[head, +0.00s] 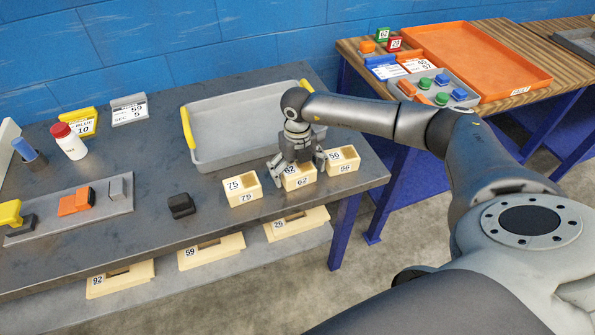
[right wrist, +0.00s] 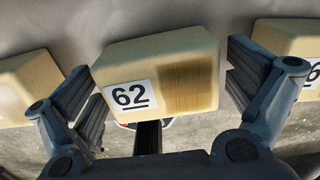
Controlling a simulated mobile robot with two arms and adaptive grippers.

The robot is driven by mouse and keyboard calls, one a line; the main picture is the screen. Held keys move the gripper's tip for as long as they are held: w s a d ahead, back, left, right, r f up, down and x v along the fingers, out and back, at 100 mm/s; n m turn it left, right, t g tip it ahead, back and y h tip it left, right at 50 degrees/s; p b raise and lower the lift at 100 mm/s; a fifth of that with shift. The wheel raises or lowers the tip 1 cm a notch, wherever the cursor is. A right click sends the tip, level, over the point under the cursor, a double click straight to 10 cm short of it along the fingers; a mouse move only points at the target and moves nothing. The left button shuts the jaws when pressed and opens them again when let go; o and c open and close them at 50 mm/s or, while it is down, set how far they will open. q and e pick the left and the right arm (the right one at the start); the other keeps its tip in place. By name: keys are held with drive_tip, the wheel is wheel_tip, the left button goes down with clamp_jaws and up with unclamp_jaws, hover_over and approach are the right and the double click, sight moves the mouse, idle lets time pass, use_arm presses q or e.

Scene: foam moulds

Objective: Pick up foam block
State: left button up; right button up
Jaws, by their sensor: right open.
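Three pale yellow foam blocks stand in a row near the right front of the grey table: block 75 (head: 242,190), block 62 (head: 298,180) and block 56 (head: 343,160). My right gripper (head: 296,168) is over block 62 in the head view. In the right wrist view block 62 (right wrist: 160,75) lies between the two open fingers of the right gripper (right wrist: 160,95), with a gap visible on each side. Neighbouring blocks show in part at both edges there. My left gripper is not in view.
A grey tray (head: 213,168) with yellow handles is behind the blocks. A black item (head: 181,205) lies left of block 75. Numbered foam pieces, such as 59 (head: 212,250), rest on the lower shelf. An orange tray (head: 470,55) is on the wooden table.

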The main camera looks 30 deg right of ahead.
sight(297, 168)
drive_tip(key=shift+c, duration=0.3)
drive_tip(key=c, duration=0.7)
drive_tip(key=shift+r, duration=0.1)
drive_tip(key=shift+r+b, duration=0.3)
drive_tip(key=shift+r, duration=0.15)
wheel_tip(297, 168, up, 2)
drive_tip(key=shift+a+r+b, duration=0.1)
drive_tip(key=shift+r+b, duration=0.05)
drive_tip(key=shift+b, duration=0.35)
drive_tip(key=a+r, duration=0.1)
drive_tip(key=s+a+r, duration=0.1)
drive_tip(key=r, duration=0.1)
drive_tip(key=s+a+r+b, duration=0.1)
drive_tip(key=a+r, duration=0.1)
drive_tip(key=shift+s+r, duration=0.15)
drive_tip(key=shift+s, duration=0.05)
drive_tip(key=shift+s+a+r+b, duration=0.3)
drive_tip(key=shift+s+a+r, duration=0.5)
drive_tip(key=shift+a, duration=0.5)
drive_tip(key=shift+s+a+r+b, duration=0.35)
drive_tip(key=shift+s+a+r, duration=0.45)
drive_tip(key=shift+a, duration=0.5)
drive_tip(key=shift+s+a+r+b, duration=0.3)
drive_tip(key=shift+s+a+r, duration=0.5)
drive_tip(key=shift+a, duration=0.5)
